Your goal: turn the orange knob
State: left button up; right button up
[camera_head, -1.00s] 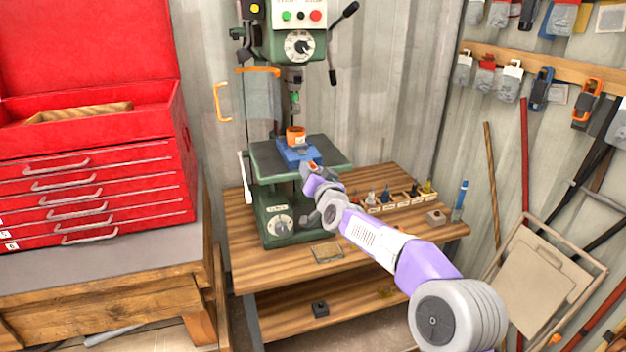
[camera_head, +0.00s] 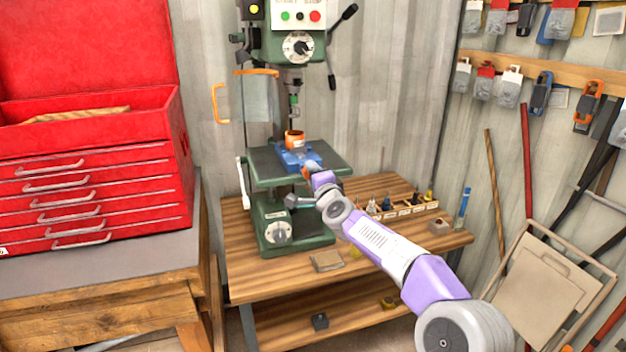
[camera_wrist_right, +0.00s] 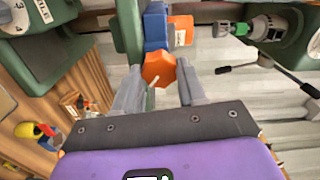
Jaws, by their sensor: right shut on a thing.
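The orange knob (camera_wrist_right: 158,70) is faceted with a white line on its face, and it sits at the end of the blue vise (camera_wrist_right: 157,28) in the right wrist view. The fingers of my right gripper (camera_wrist_right: 160,90) stand on either side of the knob and are shut on it. In the head view my right gripper (camera_head: 309,171) is at the front of the blue vise (camera_head: 299,158), on the drill press table, and mostly hides the knob. My left gripper is not in view.
The green drill press (camera_head: 284,220) stands on a wooden bench (camera_head: 360,245). A tray of bits (camera_head: 405,209) is right of my arm. A red tool chest (camera_head: 85,190) stands at left.

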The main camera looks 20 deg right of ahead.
jog(key=shift+m+b, duration=0.55)
jog(key=shift+m, duration=1.65)
jog(key=o, duration=1.1)
jog(key=shift+c, duration=0.2)
jog(key=s+b, duration=0.2)
jog(key=s, duration=0.5)
jog(key=shift+s+d, duration=0.15)
jog(key=shift+s, duration=0.15)
jog(key=shift+f, duration=0.1)
